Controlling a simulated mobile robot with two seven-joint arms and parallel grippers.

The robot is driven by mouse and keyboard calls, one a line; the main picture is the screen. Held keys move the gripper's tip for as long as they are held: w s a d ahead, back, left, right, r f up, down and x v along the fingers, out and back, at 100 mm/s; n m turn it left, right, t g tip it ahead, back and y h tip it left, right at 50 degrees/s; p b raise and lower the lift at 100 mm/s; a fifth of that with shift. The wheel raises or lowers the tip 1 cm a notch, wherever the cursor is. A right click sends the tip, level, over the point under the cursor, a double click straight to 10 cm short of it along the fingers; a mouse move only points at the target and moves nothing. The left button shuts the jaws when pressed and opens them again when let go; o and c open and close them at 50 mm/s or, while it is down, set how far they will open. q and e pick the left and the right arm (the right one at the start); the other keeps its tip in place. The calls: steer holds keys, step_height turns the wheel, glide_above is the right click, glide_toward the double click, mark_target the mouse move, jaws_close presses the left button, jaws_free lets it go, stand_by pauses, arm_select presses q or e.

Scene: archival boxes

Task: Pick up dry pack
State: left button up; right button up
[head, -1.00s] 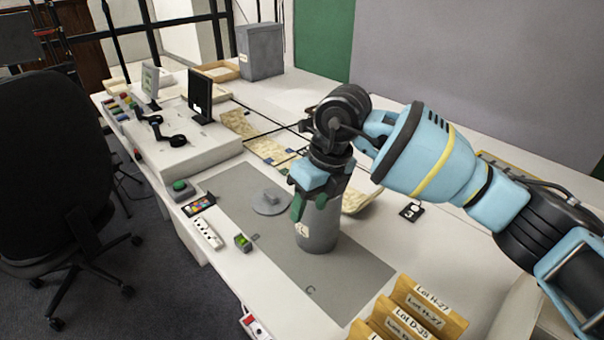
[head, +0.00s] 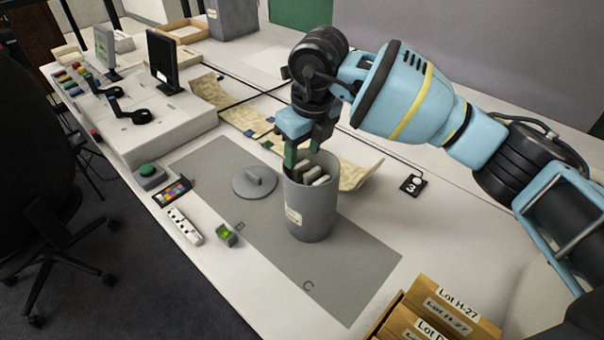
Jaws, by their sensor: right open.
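A grey cylindrical canister (head: 311,214) with a pale label stands open and upright on the grey mat. Several small whitish and dark packs (head: 318,180) show inside its mouth; I cannot tell which is the dry pack. My right gripper (head: 303,157) points down at the canister's mouth, its green-tipped fingers open. The fingertips are at or just above the rim at the back left, and the far finger is partly hidden. I cannot tell whether they touch a pack. The round grey lid (head: 254,182) with a knob lies on the mat left of the canister. My left gripper is not in view.
A long stained paper strip (head: 228,106) runs behind the canister. A colour card (head: 172,192), a white power strip (head: 185,226) and a small green-topped item (head: 226,235) lie to the left.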

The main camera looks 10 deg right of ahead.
mark_target(302, 165)
steer(key=f, duration=0.2)
steer(key=shift+s+f, duration=0.3)
steer(key=shift+s, duration=0.05)
steer(key=f, duration=0.2)
steer(key=w+f, duration=0.1)
steer(key=f, duration=0.1)
steer(key=shift+w+a+f, duration=0.15)
steer(key=shift+a+f, duration=0.05)
steer(key=shift+f, duration=0.15)
steer(key=shift+r, duration=0.2)
steer(key=c, duration=0.7)
